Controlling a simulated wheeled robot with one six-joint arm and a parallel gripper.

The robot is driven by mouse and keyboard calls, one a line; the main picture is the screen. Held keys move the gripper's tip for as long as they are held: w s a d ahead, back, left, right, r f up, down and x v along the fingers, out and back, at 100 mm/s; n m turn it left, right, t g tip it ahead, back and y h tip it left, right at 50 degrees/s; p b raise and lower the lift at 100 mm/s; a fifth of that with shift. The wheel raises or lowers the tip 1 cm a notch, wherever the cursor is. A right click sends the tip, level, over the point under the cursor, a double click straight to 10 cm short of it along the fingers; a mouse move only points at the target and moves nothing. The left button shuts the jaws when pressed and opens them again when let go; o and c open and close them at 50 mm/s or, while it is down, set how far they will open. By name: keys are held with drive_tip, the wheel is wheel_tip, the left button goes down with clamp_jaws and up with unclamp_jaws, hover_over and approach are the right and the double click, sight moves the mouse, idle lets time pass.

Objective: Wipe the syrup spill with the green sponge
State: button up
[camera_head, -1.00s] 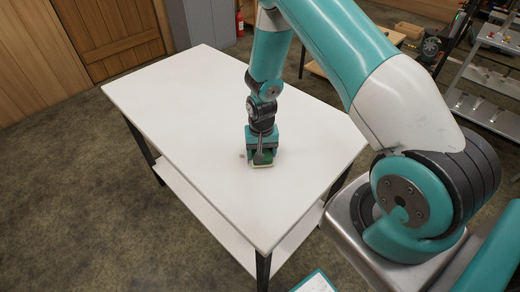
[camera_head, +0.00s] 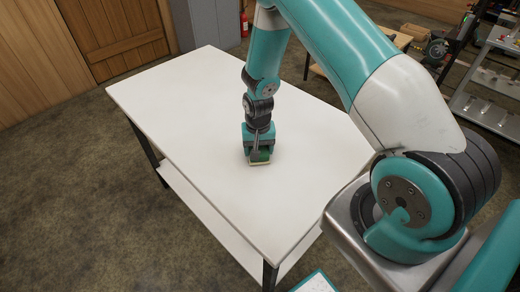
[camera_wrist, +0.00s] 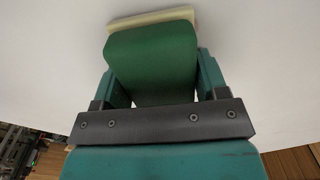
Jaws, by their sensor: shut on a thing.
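The green sponge (camera_head: 260,156) is between the fingers of my gripper (camera_head: 259,152), low at the white table top (camera_head: 190,110). In the wrist view the sponge (camera_wrist: 152,55) shows a green body with a pale yellow layer along its far edge, and my gripper (camera_wrist: 155,90) is shut on it from both sides. The pale layer appears to be at the table surface; I cannot tell firm contact. No syrup spill shows in the current views; anything under the sponge or gripper is hidden.
The table top is otherwise bare, with free room all around my gripper. A lower shelf (camera_head: 205,210) runs beneath it. A wooden door (camera_head: 115,35), a grey cabinet (camera_head: 213,22) and a red extinguisher (camera_head: 244,22) stand behind. A metal rack (camera_head: 490,85) is at the right.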

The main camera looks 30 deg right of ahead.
drive_tip(key=r+p, duration=0.2)
drive_tip(key=r, duration=0.1)
drive_tip(key=shift+w+r, duration=0.15)
drive_tip(key=shift+w, duration=0.2)
drive_tip(key=shift+r+p, duration=1.65)
drive_tip(key=shift+r, duration=0.65)
